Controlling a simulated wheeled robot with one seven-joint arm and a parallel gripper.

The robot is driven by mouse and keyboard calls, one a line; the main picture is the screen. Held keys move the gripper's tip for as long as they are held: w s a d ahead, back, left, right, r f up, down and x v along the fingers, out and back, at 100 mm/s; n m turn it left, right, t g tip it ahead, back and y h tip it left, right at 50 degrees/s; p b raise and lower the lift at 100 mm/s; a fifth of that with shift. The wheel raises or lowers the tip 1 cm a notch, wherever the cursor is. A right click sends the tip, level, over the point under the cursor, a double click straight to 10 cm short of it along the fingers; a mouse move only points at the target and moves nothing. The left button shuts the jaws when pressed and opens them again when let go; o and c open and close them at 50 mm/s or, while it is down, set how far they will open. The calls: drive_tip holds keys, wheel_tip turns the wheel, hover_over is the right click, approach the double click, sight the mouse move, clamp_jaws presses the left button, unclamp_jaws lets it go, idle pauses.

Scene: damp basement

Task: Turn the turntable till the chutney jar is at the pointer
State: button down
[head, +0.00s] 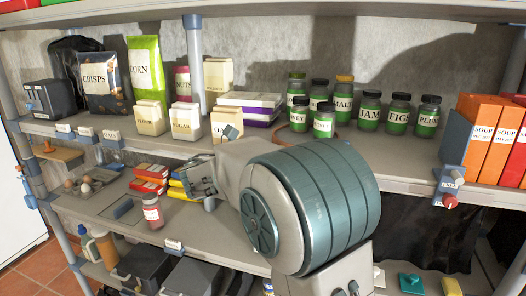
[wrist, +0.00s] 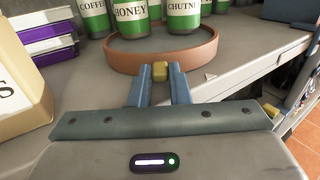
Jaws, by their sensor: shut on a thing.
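The turntable is a round terracotta-coloured tray (wrist: 205,62), its rim partly showing in the head view (head: 342,138). Green-labelled jars stand on it. The chutney jar (wrist: 184,16) is at the near right of the group in the wrist view; it also shows in the head view (head: 323,124). The honey jar (wrist: 131,18) is to its left. My gripper (wrist: 160,75) is shut on a small yellow knob (wrist: 160,70) at the turntable's near rim. In the head view my arm hides the fingertips. I cannot make out the pointer in either view.
A cream bag (wrist: 22,75) and purple-and-white boxes (wrist: 48,35) stand close to the left of my gripper. Jam, figs and plum jars (head: 369,112) stand to the right of the turntable. The shelf's front edge (wrist: 270,85) runs along the right in the wrist view.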

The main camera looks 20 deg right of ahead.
drive_tip(key=shift+w+a+g, duration=0.1)
drive_tip(key=shift+w+g, duration=0.1)
drive_tip(key=shift+g, duration=0.1)
idle(0.4)
drive_tip(key=c, duration=1.4)
unclamp_jaws()
drive_tip(key=shift+o, duration=0.2)
drive_tip(key=shift+a, duration=0.1)
drive_tip(key=b+v, duration=0.3)
drive_tip(key=v, duration=1)
drive_tip(key=shift+a, duration=0.3)
drive_tip(key=shift+s+f, duration=0.1)
